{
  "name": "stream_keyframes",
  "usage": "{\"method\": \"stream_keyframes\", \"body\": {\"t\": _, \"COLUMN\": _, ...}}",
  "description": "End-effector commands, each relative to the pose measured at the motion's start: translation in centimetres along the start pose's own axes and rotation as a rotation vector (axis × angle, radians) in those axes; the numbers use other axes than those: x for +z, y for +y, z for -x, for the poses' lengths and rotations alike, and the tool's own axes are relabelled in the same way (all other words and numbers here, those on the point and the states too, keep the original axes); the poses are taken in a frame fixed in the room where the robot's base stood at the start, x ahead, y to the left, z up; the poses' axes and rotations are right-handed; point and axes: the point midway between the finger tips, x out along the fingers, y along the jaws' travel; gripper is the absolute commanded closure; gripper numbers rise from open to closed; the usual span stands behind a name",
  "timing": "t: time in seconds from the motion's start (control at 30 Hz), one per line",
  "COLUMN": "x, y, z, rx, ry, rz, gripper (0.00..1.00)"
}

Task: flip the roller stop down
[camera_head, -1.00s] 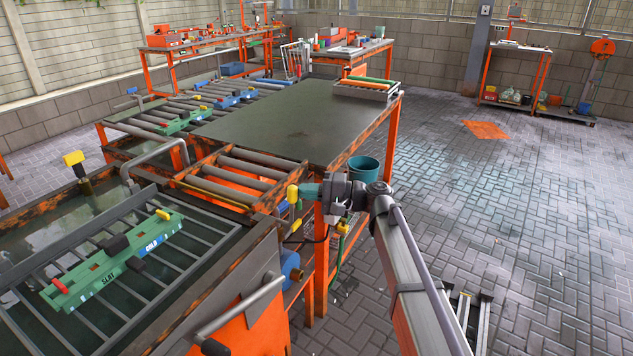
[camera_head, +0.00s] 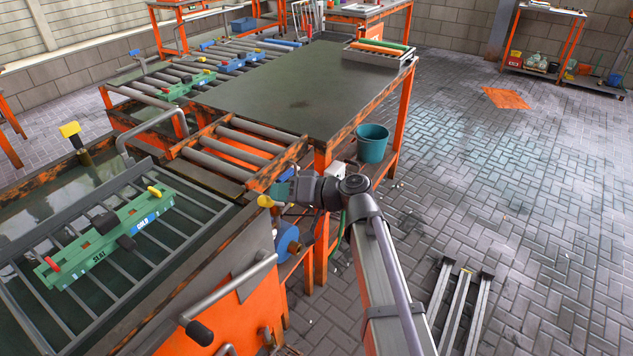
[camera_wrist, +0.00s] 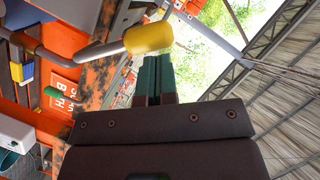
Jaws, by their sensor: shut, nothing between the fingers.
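The roller stop shows as a yellow knob (camera_head: 265,201) at the front end of the short roller section, beside the tank's corner. In the wrist view the knob (camera_wrist: 148,37) sits on a bent grey rod (camera_wrist: 75,55). My gripper (camera_head: 284,190) is just right of the knob in the head view. In the wrist view its dark green fingertips (camera_wrist: 156,62) are together with nothing between them. They lie right at the knob's edge; I cannot tell if they touch it. The stop's pivot is hidden.
The short roller section (camera_head: 241,145) joins the dark-topped table (camera_head: 300,88). A tank (camera_head: 215,222) with a slatted rack and a green fixture (camera_head: 110,238) stands at left. A teal bucket (camera_head: 372,143) is behind my arm. The paved floor at right is mostly clear.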

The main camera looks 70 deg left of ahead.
Motion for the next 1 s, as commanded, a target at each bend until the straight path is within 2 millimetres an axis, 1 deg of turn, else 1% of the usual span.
{"method": "stream_keyframes", "body": {"t": 0.03, "x": 0.3, "y": 0.0, "z": -0.1, "rx": 0.000, "ry": -0.001, "rz": 0.002, "gripper": 1.00}}
{"method": "stream_keyframes", "body": {"t": 0.23, "x": 0.8, "y": -0.1, "z": -0.2, "rx": 0.000, "ry": 0.000, "rz": 0.001, "gripper": 1.00}}
{"method": "stream_keyframes", "body": {"t": 0.77, "x": 0.8, "y": -0.2, "z": -0.2, "rx": -0.001, "ry": -0.001, "rz": -0.001, "gripper": 1.00}}
{"method": "stream_keyframes", "body": {"t": 0.87, "x": 0.5, "y": -0.4, "z": 0.1, "rx": 0.000, "ry": 0.000, "rz": -0.001, "gripper": 1.00}}
{"method": "stream_keyframes", "body": {"t": 0.97, "x": -0.5, "y": -0.8, "z": 1.2, "rx": 0.002, "ry": 0.002, "rz": -0.002, "gripper": 1.00}}
{"method": "stream_keyframes", "body": {"t": 1.0, "x": -1.0, "y": -0.9, "z": 1.8, "rx": 0.003, "ry": 0.004, "rz": -0.002, "gripper": 1.00}}
